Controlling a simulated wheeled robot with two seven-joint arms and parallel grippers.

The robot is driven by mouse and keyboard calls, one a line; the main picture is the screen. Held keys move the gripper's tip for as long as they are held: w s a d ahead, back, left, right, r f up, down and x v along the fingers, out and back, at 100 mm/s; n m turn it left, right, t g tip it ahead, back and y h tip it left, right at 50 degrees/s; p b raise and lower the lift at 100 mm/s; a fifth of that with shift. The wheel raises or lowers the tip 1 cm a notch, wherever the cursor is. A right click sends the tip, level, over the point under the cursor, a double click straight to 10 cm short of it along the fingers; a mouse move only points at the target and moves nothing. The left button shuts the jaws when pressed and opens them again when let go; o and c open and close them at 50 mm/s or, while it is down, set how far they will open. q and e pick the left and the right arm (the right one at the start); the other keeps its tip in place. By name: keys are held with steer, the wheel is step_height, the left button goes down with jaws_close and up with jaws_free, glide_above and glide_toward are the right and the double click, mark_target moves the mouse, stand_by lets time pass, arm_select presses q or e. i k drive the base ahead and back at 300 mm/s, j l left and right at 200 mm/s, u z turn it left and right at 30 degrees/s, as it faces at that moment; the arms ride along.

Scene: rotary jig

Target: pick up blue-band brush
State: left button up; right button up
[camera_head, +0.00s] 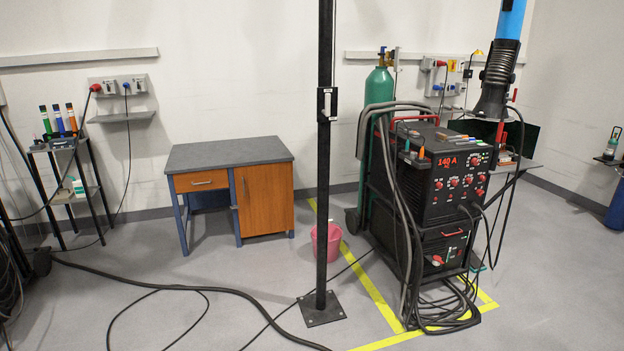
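I cannot make out a brush with a blue band for certain. Three upright dark-topped cylinders stand on the narrow shelf stand at the left: a green one (46,122), a blue one (59,122) and an orange one (72,120). I cannot tell whether they are brushes. A few small coloured items, one of them orange (421,153), lie on top of the welding machine (455,180), too small to identify. Neither of my grippers is in view.
A black post (325,150) stands in the middle foreground. A desk (230,152) and a pink bucket (327,241) are behind it. A green gas cylinder (379,92) stands by the welding machine. Cables (215,290) cross the floor at left; clear floor lies before the desk.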

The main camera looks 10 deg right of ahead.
mark_target(439, 136)
steer(key=i+l+z, duration=0.2)
steer(key=i+z, duration=0.55)
steer(key=i, duration=0.15)
steer(key=i+z, duration=0.35)
steer(key=i+l+u, duration=0.15)
steer(key=i+l, duration=0.3)
steer(key=i+l+u, duration=0.15)
steer(key=i+l, duration=0.25)
steer(key=i+l+u, duration=0.1)
steer(key=i+l, duration=0.3)
steer(key=l, duration=0.25)
steer(key=i+j+z, duration=0.15)
steer(key=z, duration=0.3)
steer(key=i+j+z, duration=0.2)
steer(key=z, duration=0.25)
